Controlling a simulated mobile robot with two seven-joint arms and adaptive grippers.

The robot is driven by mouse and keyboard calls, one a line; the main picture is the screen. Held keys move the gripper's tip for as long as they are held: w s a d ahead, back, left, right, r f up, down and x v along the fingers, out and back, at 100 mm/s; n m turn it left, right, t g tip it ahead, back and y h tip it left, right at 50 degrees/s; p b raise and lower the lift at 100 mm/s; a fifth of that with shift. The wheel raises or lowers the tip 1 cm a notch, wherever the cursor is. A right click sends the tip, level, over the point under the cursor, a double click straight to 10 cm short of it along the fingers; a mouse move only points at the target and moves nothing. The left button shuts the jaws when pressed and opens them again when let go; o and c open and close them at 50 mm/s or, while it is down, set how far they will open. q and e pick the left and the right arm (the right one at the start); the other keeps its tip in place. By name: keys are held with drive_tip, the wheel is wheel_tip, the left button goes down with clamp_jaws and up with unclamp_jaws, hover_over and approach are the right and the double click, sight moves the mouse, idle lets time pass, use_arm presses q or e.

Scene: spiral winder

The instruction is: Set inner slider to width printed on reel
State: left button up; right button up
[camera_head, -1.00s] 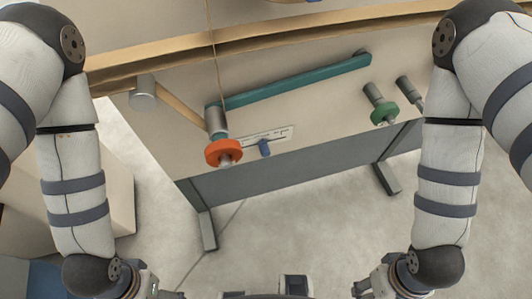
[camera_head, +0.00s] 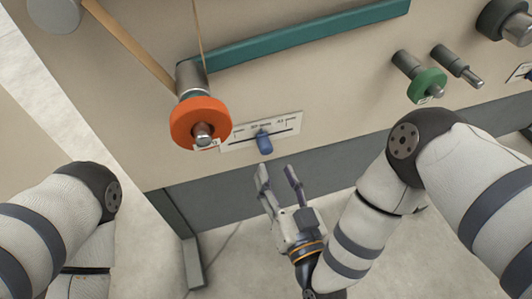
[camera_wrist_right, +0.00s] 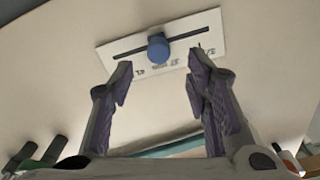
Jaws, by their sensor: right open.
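A blue slider knob (camera_head: 264,143) sits in the slot of a white scale plate (camera_head: 292,122), near the middle of the slot. An orange reel (camera_head: 184,122) is on a grey spindle to the left of the plate; a small white label shows at its lower edge, too small to read. My right gripper (camera_head: 277,171) is open and empty just below the knob, not touching it. In the right wrist view the knob (camera_wrist_right: 158,48) lies beyond the gap between the open fingertips (camera_wrist_right: 160,72). The plate's print appears upside down there. My left arm shows, its gripper does not.
A teal bar (camera_head: 310,37) runs along the panel above. A green reel (camera_head: 428,85) and bare grey spindles (camera_head: 457,66) are to the right. Another plate (camera_head: 522,72) is cut off at the right edge. Space below the panel is open.

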sight(268, 152)
drive_tip(key=b+x, duration=0.1)
drive_tip(key=x, duration=0.7)
drive_tip(key=shift+w, duration=0.25)
clamp_jaws()
drive_tip(key=d, duration=0.2)
drive_tip(key=w+d+p, duration=0.1)
drive_tip(key=d, duration=0.1)
drive_tip(key=w+d, duration=0.1)
drive_tip(key=d, duration=0.1)
drive_tip(key=shift+d, duration=0.1)
